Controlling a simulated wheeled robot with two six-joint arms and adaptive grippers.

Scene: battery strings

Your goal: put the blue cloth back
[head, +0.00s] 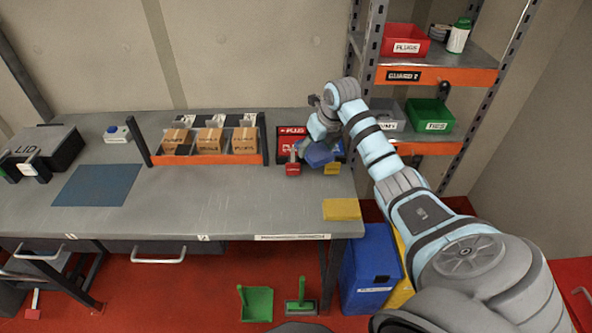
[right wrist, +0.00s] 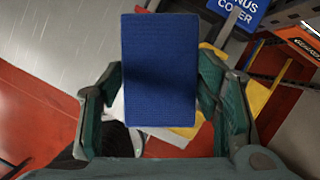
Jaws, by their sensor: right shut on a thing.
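The blue cloth (head: 318,154) is a folded, flat block held in my right gripper (head: 312,140) above the back right part of the workbench. In the right wrist view the blue cloth (right wrist: 160,68) stands between the two fingers (right wrist: 160,105), which close on its sides. It hides much of what lies behind it. A yellow cloth (head: 341,209) lies on the bench's front right corner. My left gripper is not in view.
The red PLUS board (head: 286,138) stands behind my right gripper, with a red item (head: 293,169) and a small yellow item (head: 332,169) before it. Boxes in a rack (head: 209,140) stand left. A shelf (head: 435,76) rises right. The bench's front middle (head: 240,205) is clear.

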